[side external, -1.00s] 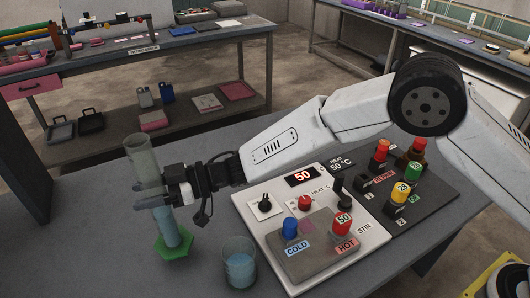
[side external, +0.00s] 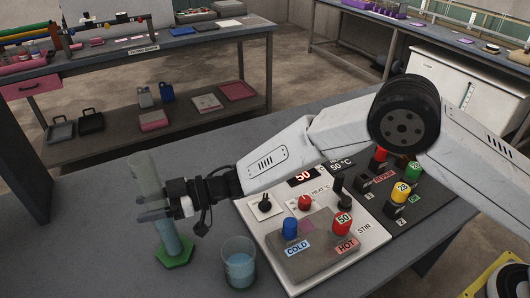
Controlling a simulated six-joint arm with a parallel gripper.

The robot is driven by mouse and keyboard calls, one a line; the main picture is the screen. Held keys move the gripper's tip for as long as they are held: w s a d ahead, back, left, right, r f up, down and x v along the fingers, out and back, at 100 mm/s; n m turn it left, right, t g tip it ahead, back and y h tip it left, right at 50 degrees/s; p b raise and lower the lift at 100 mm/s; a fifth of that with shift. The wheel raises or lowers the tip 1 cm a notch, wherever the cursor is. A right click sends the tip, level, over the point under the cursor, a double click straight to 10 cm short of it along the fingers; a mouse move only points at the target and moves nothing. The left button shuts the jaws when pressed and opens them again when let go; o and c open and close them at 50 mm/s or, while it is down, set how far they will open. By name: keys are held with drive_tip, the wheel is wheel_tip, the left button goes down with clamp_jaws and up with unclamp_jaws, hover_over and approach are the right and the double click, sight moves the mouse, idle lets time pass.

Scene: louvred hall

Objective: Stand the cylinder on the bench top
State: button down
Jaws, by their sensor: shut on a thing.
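The cylinder (side external: 148,176) is a tall clear measuring cylinder with blue liquid in its lower part and a green hexagonal foot (side external: 174,252). It leans slightly, its top toward the left. My gripper (side external: 155,213) is shut around its middle, coming from the right. The foot is at or just above the grey bench top (side external: 110,262); I cannot tell whether it touches.
A beaker of blue liquid (side external: 239,264) stands close to the right of the foot. A hot plate stirrer (side external: 360,249) with coloured vials stands further right, under my arm. The bench left of the cylinder is clear. Other benches stand behind.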

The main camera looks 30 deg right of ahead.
drive_tip(key=shift+f, duration=0.1)
drive_tip(key=shift+c, duration=0.8)
unclamp_jaws()
drive_tip(key=shift+d, duration=0.1)
drive_tip(key=s+d, duration=0.1)
drive_tip(key=d, duration=1)
drive_tip(key=shift+s+d, duration=0.3)
drive_tip(key=shift+d, duration=0.05)
